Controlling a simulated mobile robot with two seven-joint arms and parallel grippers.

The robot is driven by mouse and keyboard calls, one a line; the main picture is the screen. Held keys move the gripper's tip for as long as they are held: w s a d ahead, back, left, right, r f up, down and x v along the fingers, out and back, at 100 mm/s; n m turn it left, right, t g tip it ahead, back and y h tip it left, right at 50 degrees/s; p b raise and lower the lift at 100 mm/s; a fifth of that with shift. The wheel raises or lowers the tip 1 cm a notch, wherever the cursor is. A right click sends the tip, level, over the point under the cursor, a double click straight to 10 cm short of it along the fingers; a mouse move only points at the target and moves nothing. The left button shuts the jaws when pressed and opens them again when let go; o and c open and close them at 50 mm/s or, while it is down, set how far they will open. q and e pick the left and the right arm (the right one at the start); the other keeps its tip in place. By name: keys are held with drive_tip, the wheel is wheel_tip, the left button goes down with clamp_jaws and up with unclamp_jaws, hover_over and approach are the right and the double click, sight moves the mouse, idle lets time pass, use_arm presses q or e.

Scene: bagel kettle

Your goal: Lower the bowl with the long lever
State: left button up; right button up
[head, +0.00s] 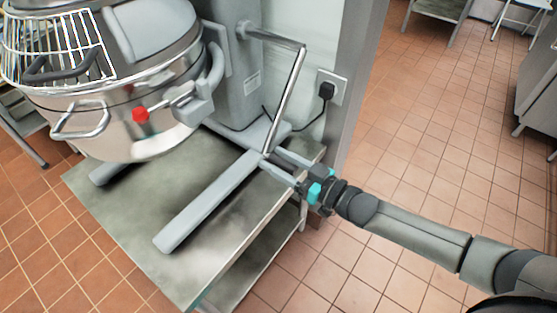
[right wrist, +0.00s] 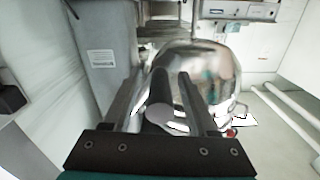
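The long lever (head: 287,98) is a thin metal bar. It joins a short shaft on the mixer's column and slants down to a low end by my right gripper. The steel bowl (head: 100,130) hangs at the left of the head view, above the table, and also shows in the right wrist view (right wrist: 205,65). My right gripper (head: 280,166) has its fingers apart, one on each side of a rounded grey end in the wrist view (right wrist: 167,119), probably the lever's. I cannot tell whether they touch it. My left gripper is out of view.
The grey mixer column (head: 238,85) stands on a metal table (head: 130,215), with a long foot (head: 205,205) reaching forward. A wire guard (head: 50,45) tops the bowl. A wall socket with a black plug (head: 327,90) is behind the lever. Tiled floor (head: 420,150) is free at right.

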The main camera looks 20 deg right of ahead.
clamp_jaws()
idle(1.3)
